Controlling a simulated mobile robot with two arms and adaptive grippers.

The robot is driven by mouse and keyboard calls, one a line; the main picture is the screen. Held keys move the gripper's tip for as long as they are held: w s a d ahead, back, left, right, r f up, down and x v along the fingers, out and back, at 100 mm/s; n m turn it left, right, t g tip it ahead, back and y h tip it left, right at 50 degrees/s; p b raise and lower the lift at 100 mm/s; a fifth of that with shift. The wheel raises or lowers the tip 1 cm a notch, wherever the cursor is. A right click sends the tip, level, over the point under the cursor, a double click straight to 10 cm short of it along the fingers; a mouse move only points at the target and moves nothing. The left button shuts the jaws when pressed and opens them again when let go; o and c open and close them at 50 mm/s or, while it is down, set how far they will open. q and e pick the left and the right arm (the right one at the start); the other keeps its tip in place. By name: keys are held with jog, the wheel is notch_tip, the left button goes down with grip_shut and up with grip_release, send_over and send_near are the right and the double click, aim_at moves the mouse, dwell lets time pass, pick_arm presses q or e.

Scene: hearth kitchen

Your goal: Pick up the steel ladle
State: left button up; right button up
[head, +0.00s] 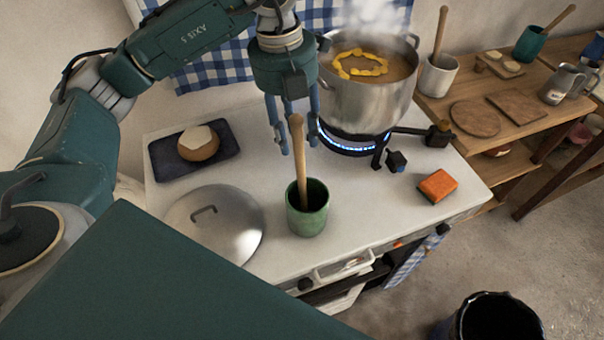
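No steel ladle head is visible. A wooden handle (297,150) stands upright, leaning slightly, in a green cup (307,222) on the white stovetop; its lower end is hidden in the cup, so I cannot tell what utensil it is. My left gripper (298,140) points down above the cup. Other wooden handles stand in a white cup (437,78) and a teal cup (528,46) on the right. My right gripper is not in view.
A steaming soup pot (365,105) sits on a lit blue burner right behind the gripper. A steel lid (225,235), a dark tray (215,165) with a bread roll, and an orange sponge (437,186) lie on the stovetop. A dark bucket (455,325) stands on the floor.

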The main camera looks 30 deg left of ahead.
aim_at(299, 143)
pick_arm(q)
jog(key=shift+w+d+f+p, duration=0.15)
jog(key=shift+f+p, duration=0.3)
jog(key=shift+f, duration=1.25)
grip_shut()
jog(key=shift+r, duration=0.15)
